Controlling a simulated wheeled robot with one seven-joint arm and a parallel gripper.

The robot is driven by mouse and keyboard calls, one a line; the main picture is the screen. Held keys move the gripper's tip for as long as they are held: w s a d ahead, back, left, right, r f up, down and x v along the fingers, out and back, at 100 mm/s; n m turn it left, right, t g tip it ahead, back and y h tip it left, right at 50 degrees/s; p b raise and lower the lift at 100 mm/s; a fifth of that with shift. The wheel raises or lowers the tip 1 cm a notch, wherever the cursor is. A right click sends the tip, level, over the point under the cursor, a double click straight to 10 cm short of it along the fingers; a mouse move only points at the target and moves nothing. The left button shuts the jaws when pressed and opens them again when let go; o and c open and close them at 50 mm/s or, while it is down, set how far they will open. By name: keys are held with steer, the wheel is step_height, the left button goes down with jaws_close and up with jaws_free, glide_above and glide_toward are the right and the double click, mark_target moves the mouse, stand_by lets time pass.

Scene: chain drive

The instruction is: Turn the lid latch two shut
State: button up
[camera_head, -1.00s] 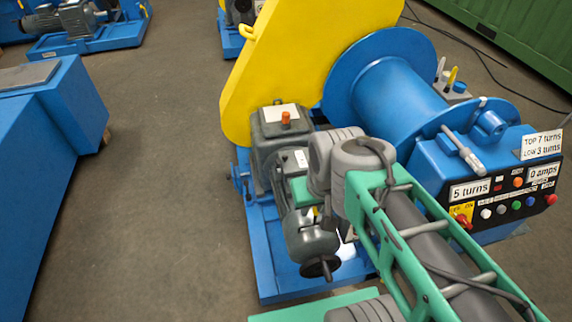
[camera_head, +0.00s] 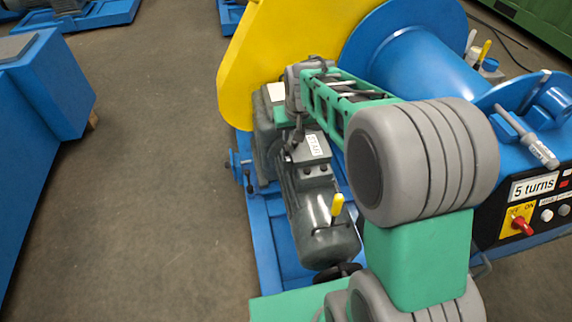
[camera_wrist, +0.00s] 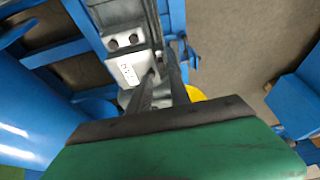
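The grey motor (camera_head: 318,205) carries a grey box with a lid (camera_head: 312,148) and a white label reading STAR. The box and its label also show in the wrist view (camera_wrist: 126,72), with two dark round spots on the grey part beyond it. I cannot tell which part is lid latch two, or its angle. My gripper (camera_wrist: 163,62) points down beside the labelled box, its two dark fingers slightly apart with nothing visible between them. Contact with the box is not clear. In the head view my arm hides part of the box and most of the gripper.
A yellow handle (camera_head: 337,204) stands up from the motor. The yellow guard (camera_head: 262,65) rises behind, and the blue drum (camera_head: 420,50) is to the right. A control panel (camera_head: 535,205) sits at right. Open floor (camera_head: 165,150) lies to the left.

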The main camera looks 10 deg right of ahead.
steer(key=b, duration=0.2)
glide_toward(287, 148)
steer(key=shift+x, duration=1.15)
steer(key=x, duration=0.7)
steer(key=shift+b, duration=0.4)
steer(key=shift+c, duration=0.2)
jaws_close()
